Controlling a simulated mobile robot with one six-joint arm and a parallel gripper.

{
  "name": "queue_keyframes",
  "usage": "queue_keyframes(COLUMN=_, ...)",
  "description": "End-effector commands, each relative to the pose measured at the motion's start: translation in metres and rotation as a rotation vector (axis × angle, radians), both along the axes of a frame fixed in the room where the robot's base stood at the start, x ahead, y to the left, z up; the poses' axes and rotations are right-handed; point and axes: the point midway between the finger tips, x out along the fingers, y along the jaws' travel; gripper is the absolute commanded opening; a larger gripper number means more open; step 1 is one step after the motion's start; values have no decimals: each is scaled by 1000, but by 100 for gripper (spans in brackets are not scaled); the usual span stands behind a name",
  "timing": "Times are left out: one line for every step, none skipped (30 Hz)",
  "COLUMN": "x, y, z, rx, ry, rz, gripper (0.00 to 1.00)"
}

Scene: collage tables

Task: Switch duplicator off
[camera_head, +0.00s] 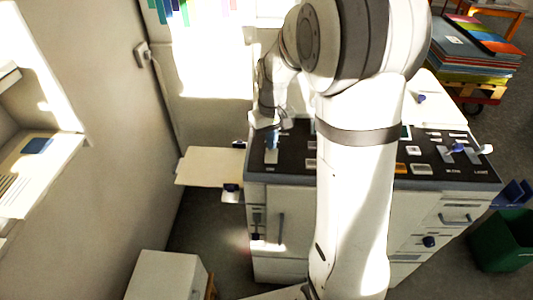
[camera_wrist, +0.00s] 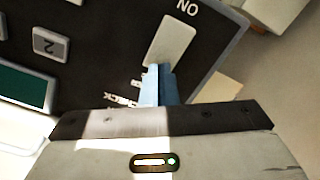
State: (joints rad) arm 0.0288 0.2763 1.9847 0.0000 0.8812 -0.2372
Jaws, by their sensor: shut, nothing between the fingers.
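The duplicator (camera_head: 290,228) is a pale cabinet machine with a dark control panel on top, partly hidden behind my arm. My gripper (camera_head: 272,140) is over the panel's left end, pointing down. In the wrist view, my gripper's blue fingers (camera_wrist: 158,75) are shut together and empty. Their tips are at the lower end of a pale rectangular switch (camera_wrist: 171,40) with "ON" printed beyond its far end. I cannot tell whether the tips touch it. Lettering beside the fingers is partly hidden by them.
A side tray (camera_head: 210,167) sticks out left of the machine. A stack of coloured boards (camera_head: 470,50) and a green bin (camera_head: 503,243) stand to the right.

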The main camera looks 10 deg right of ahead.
Motion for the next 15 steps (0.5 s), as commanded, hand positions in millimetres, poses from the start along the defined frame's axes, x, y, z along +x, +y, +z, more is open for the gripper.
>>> queue_keyframes(x=0, y=0, z=7, rx=0, ry=-1, rz=0, gripper=0)
queue_keyframes(x=0, y=0, z=10, rx=0, ry=-1, rz=0, gripper=0)
queue_keyframes(x=0, y=0, z=13, rx=0, ry=-1, rz=0, gripper=0)
queue_keyframes(x=0, y=0, z=16, rx=0, ry=-1, rz=0, gripper=0)
queue_keyframes(x=0, y=0, z=18, rx=0, ry=-1, rz=0, gripper=0)
queue_keyframes(x=0, y=0, z=21, rx=0, ry=-1, rz=0, gripper=0)
queue_keyframes(x=0, y=0, z=24, rx=0, ry=-1, rz=0, gripper=0)
queue_keyframes(x=0, y=0, z=26, rx=0, ry=-1, rz=0, gripper=0)
queue_keyframes(x=0, y=0, z=29, rx=0, ry=-1, rz=0, gripper=0)
queue_keyframes(x=0, y=0, z=32, rx=0, ry=-1, rz=0, gripper=0)
queue_keyframes(x=0, y=0, z=34, rx=0, ry=-2, rz=0, gripper=0)
queue_keyframes(x=0, y=0, z=37, rx=0, ry=-2, rz=0, gripper=0)
queue_keyframes(x=0, y=0, z=40, rx=0, ry=-2, rz=0, gripper=0)
queue_keyframes(x=0, y=0, z=42, rx=0, ry=-1, rz=0, gripper=0)
queue_keyframes(x=0, y=0, z=45, rx=0, ry=-1, rz=0, gripper=0)
